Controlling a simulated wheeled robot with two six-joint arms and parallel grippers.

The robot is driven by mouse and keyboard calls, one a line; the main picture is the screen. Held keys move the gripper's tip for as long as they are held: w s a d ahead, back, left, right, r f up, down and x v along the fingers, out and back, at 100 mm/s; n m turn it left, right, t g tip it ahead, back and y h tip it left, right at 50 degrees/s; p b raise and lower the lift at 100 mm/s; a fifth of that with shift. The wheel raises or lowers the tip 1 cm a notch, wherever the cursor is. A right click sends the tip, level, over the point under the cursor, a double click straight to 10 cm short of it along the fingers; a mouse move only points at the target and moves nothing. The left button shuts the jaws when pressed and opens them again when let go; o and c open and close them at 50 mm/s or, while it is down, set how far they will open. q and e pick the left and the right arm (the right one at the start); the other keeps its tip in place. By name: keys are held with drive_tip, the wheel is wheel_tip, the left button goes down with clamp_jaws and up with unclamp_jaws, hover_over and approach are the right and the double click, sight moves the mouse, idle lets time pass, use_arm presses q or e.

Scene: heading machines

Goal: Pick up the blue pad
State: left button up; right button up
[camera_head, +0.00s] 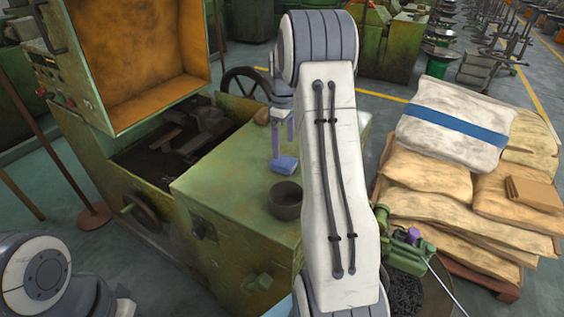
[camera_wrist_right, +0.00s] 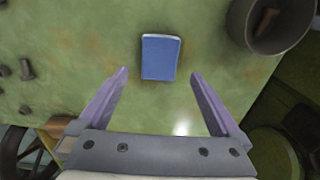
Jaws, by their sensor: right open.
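The blue pad (camera_head: 284,165) lies on the flat green top of the machine. In the right wrist view the pad (camera_wrist_right: 160,58) is a small blue rectangle with a pale edge. My right gripper (camera_head: 283,140) points down above the pad, with purple fingers. In the right wrist view the right gripper (camera_wrist_right: 159,73) is open and empty. The pad shows ahead of and between its fingertips, with green surface visible on either side. The height of the gap is hard to tell. Part of my left arm shows at the lower left, but its gripper is not visible.
A dark round pot (camera_head: 285,203) stands on the machine top (camera_head: 230,190) near the pad. An open orange-lined lid (camera_head: 140,50) rises at the left beside a dark machine cavity. Stacked sacks (camera_head: 430,170) fill a pallet at the right.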

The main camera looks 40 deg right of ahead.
sight(284, 161)
drive_tip(key=shift+f, duration=0.7)
wheel_tip(284, 161, down, 4)
drive_tip(key=shift+f+p, duration=0.2)
drive_tip(key=shift+p, duration=0.7)
drive_tip(key=shift+f, duration=0.4)
drive_tip(key=c, duration=1.4)
drive_tip(key=shift+r, duration=0.15)
wheel_tip(284, 161, up, 4)
drive_tip(key=shift+d+r+b, duration=0.1)
drive_tip(key=shift+b, duration=0.7)
drive_tip(key=s+d+r, duration=0.1)
drive_tip(key=s+r, duration=0.1)
drive_tip(key=s, duration=0.1)
drive_tip(key=s+d+r+b, duration=0.1)
drive_tip(key=s+d+r, duration=0.1)
drive_tip(key=s, duration=0.2)
drive_tip(key=s+d+r+b, duration=0.1)
drive_tip(key=s+d+r, duration=0.1)
drive_tip(key=s, duration=0.2)
drive_tip(key=shift+r, duration=0.3)
